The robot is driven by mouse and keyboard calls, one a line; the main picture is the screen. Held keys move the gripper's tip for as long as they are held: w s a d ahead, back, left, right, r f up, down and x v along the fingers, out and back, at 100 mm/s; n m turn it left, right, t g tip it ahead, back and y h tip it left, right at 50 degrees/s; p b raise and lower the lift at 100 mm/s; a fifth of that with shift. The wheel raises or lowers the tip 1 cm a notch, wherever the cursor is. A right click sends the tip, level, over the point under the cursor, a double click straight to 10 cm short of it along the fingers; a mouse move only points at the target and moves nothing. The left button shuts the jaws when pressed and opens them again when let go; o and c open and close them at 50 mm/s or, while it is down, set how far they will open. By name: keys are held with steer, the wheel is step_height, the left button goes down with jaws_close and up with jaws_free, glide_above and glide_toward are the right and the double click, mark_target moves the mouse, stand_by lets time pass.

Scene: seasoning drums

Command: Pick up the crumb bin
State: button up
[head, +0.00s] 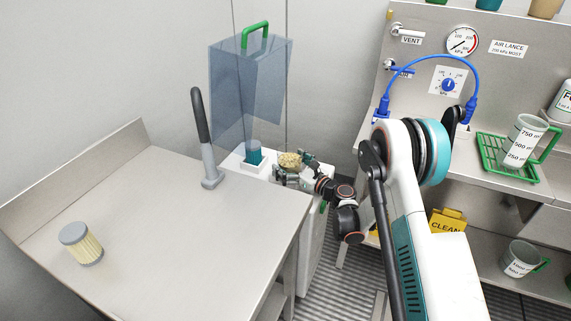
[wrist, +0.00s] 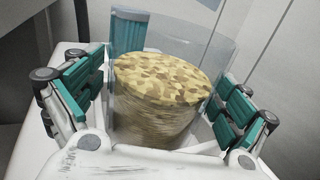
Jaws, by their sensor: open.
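The crumb bin (head: 290,160) is a small clear container filled with mottled tan and brown crumbs. It stands on the white unit behind the table's right end. In the wrist view the bin (wrist: 160,100) fills the middle, its clear wall rising above the crumbs. My gripper (head: 288,174) is at the bin. In the wrist view my gripper (wrist: 165,88) is open, with one teal-padded finger on each side of the bin. Gaps seem to show between the pads and the bin. The bin's lower part is hidden by the gripper's palm.
Bluish clear panels (head: 247,85) with a green handle hang above.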

steer(key=shift+s+d+r, duration=0.1)
steer(key=shift+d, duration=0.05)
steer(key=shift+c, duration=0.6)
steer(key=c, duration=1.2)
steer(key=shift+r, duration=0.15)
